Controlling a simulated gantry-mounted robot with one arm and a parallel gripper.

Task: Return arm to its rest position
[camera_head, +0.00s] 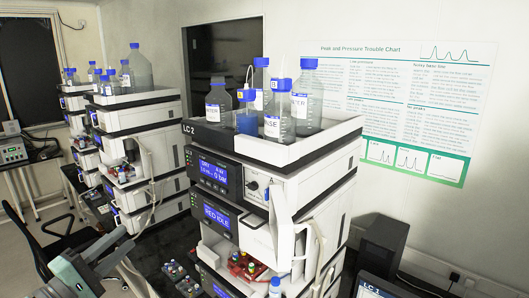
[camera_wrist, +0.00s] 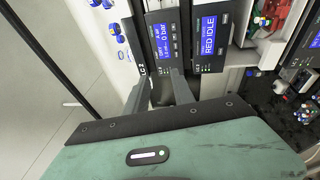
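My gripper (camera_head: 127,238) shows at the lower left of the head view, in front of the left-hand instrument stacks. Its two grey fingers point up and to the right and stand apart. In the wrist view the fingers (camera_wrist: 160,88) also stand apart, with a dark grey patch between them that I cannot identify. I see no clear object held. The green gripper body (camera_wrist: 180,150) fills the bottom of the wrist view. The LC 2 stack (camera_head: 212,175), with blue displays, stands to the right of the gripper in the head view.
Several solvent bottles (camera_head: 304,95) stand in the tray on top of LC 2. Its white door (camera_head: 282,220) hangs open over small colored vials (camera_head: 245,265). More stacks (camera_head: 130,120) stand at left, a black chair (camera_head: 50,240) at lower left. A black box (camera_head: 382,245) is at right.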

